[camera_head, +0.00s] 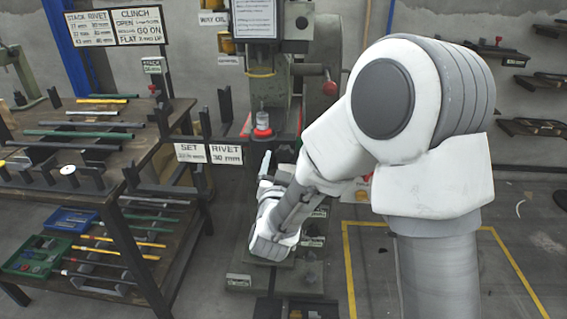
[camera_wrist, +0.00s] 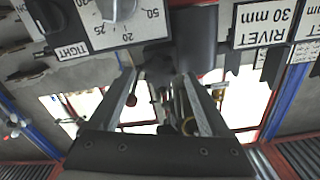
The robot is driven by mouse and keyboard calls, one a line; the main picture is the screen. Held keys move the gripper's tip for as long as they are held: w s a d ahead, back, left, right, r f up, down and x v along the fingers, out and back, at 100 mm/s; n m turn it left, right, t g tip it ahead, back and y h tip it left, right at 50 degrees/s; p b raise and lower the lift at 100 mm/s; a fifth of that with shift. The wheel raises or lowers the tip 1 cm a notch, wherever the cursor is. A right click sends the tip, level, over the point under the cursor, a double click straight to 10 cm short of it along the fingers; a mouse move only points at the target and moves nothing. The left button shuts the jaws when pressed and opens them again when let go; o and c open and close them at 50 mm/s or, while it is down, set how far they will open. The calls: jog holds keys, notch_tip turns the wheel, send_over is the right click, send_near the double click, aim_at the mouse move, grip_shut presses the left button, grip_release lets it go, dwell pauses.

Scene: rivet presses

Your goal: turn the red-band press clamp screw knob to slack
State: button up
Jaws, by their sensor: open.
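The press (camera_head: 283,90) stands in the middle of the head view, with a red band (camera_head: 262,132) low on its ram. In the wrist view, a dark knob (camera_wrist: 42,14) at the upper left sits beside a plate reading TIGHT (camera_wrist: 72,50); I cannot tell for sure that it is the clamp screw knob. My gripper (camera_head: 266,165) is in front of the press, below the red band, largely hidden by my own wrist. In the wrist view my gripper (camera_wrist: 160,76) is open, fingers apart. A dark part shows beyond the fingertips; contact cannot be told.
A grey dial (camera_wrist: 118,8) with a number scale is at the top of the wrist view. A RIVET 30 mm sign (camera_head: 226,154) stands left of my gripper. A workbench (camera_head: 150,145) with rods is at left. Yellow-marked floor (camera_head: 352,285) lies at right.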

jog(key=shift+w, duration=0.7)
grip_shut()
